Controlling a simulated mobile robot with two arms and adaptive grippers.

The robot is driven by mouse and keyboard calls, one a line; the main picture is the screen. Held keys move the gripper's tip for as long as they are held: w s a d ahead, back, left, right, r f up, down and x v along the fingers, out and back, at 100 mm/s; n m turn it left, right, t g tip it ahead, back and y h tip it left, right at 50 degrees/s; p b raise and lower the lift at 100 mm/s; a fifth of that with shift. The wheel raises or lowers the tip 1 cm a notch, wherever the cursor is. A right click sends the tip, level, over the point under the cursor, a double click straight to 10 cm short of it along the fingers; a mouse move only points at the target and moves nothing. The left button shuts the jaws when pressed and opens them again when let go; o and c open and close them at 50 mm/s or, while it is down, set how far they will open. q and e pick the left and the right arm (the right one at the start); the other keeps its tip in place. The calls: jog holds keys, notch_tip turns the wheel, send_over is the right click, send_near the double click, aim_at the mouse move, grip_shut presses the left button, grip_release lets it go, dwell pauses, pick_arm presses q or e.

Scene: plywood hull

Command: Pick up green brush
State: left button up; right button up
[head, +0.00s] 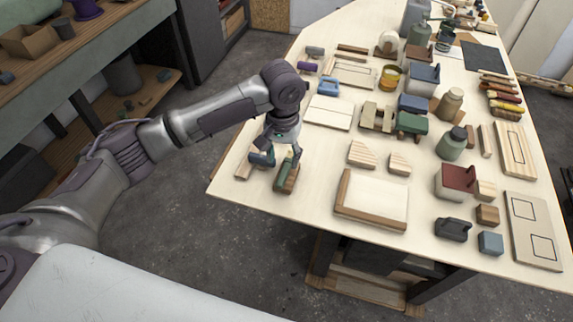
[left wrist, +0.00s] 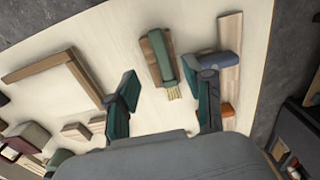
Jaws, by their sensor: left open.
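The green brush (head: 286,170) lies on a small brown wooden block near the left edge of the plywood table. It also shows in the left wrist view (left wrist: 163,62), with pale bristles at its lower end. My left gripper (head: 280,155) is over this corner of the table, close to the brush. In the left wrist view its two fingers (left wrist: 165,100) are spread, with the brush lying between and beyond them. Nothing is held. Whether a finger touches the brush cannot be told. My right gripper is not in view.
A blue-grey tool (left wrist: 220,64) lies beside the brush on a wooden strip (left wrist: 231,40). A wood-framed panel (head: 371,199) lies to the right, with wooden wedges (head: 362,153) behind it. The table's left edge is close to the brush. Many blocks and containers crowd the table's right side.

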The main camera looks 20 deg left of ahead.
aim_at(282, 177)
pick_arm(q)
jog(key=shift+f, duration=0.75)
notch_tip(282, 177, down, 4)
jog(key=shift+s+a+f+p, duration=0.1)
jog(key=shift+s+p, duration=0.05)
jog(key=shift+p, duration=0.85)
jog(key=shift+f, duration=0.6)
jog(key=shift+c, duration=0.8)
grip_shut()
jog(key=shift+r, duration=0.15)
